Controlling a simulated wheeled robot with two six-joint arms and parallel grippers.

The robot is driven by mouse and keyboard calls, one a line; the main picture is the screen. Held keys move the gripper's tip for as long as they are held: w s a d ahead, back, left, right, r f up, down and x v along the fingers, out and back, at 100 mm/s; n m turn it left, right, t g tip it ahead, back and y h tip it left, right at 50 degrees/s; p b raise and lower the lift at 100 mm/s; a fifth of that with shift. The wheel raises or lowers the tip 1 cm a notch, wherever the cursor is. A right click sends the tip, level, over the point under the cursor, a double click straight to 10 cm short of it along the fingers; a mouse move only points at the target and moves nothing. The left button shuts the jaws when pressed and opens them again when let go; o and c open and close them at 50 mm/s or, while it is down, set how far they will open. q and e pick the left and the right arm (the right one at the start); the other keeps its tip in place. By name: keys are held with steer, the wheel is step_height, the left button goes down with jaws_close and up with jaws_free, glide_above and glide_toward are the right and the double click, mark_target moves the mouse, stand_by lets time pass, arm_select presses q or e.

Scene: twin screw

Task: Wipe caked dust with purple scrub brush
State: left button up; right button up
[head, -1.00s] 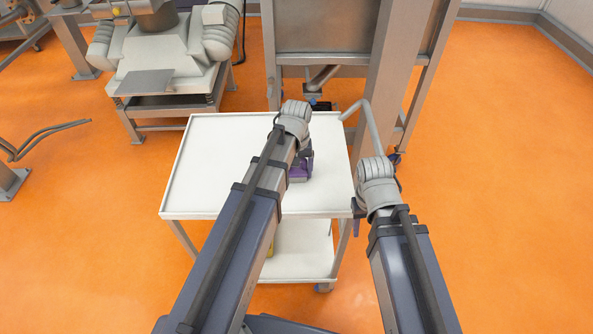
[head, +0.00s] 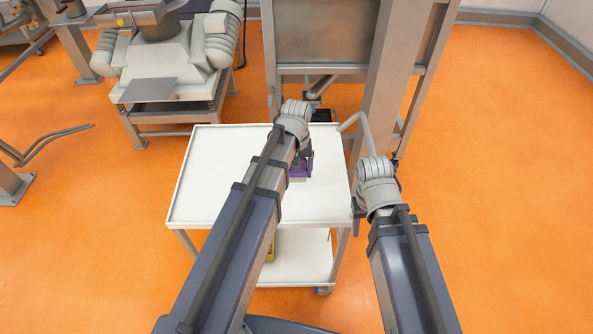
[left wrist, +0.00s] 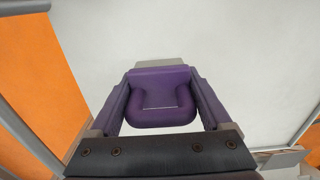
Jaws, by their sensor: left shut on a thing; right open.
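The purple scrub brush (head: 299,173) is at my left gripper (head: 306,158), over the right part of the white cart top (head: 230,170). In the left wrist view the brush (left wrist: 160,98) sits between the two fingers of the left gripper (left wrist: 161,105), which is shut on it. A pale edge of the brush shows beyond its purple body. I cannot tell whether the brush touches the cart top. My right gripper (head: 357,214) is mostly hidden behind its wrist, by the cart's right edge, and is open. I can make out no caked dust.
The cart has a lower shelf (head: 290,262) with a yellow thing (head: 270,247) partly hidden by my left arm. A steel frame (head: 385,75) stands close behind the cart, and a grey machine (head: 170,65) is behind it to the left. Orange floor at right is clear.

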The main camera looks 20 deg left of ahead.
arm_select(q)
step_height(320, 180, up, 4)
steer(key=p, duration=0.3)
steer(key=shift+r, duration=0.2)
arm_select(e)
step_height(320, 180, up, 4)
steer(key=shift+r, duration=0.15)
arm_select(q)
steer(key=shift+f, duration=0.1)
